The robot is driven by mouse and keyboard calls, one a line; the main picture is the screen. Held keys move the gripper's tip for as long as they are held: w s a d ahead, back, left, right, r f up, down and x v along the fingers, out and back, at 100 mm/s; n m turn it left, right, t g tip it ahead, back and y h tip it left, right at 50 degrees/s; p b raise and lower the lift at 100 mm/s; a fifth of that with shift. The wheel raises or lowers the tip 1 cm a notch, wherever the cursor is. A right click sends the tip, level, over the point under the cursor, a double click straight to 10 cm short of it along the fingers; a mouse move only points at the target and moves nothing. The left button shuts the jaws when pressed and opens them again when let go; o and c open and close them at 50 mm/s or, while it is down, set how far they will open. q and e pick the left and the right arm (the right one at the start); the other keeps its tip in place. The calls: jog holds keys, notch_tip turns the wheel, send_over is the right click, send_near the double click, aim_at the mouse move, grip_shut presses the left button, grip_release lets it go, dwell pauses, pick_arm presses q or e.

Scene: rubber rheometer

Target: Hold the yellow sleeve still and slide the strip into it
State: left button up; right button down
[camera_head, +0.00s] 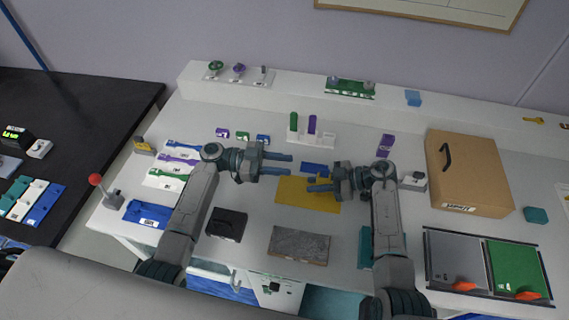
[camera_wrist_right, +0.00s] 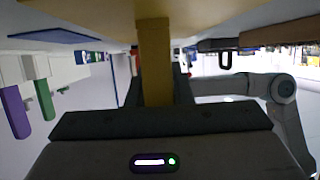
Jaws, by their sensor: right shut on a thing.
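A narrow yellow piece, which I take for the sleeve (camera_wrist_right: 155,62), stands between the jaws of my right gripper (camera_head: 316,184) in the right wrist view. My right gripper is shut on it, low over the yellow mat (camera_head: 305,199); in the head view the fingers mostly hide it. A flat blue piece (camera_head: 314,169), possibly the strip, lies just behind the mat, and it also shows in the right wrist view (camera_wrist_right: 50,37). My left gripper (camera_head: 290,165) is open and empty, its fingers pointing right, left of the blue piece and apart from it.
A white rack (camera_head: 318,138) with green and purple upright pieces stands behind. A brown box (camera_head: 470,175) and a tray with grey and green panels (camera_head: 455,262) are right. A black block (camera_head: 227,224) and grey slab (camera_head: 299,246) lie in front. Coloured holders (camera_head: 170,178) lie left.

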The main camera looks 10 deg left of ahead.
jog(key=c, duration=1.2)
grip_release()
jog(key=shift+d, duration=0.1)
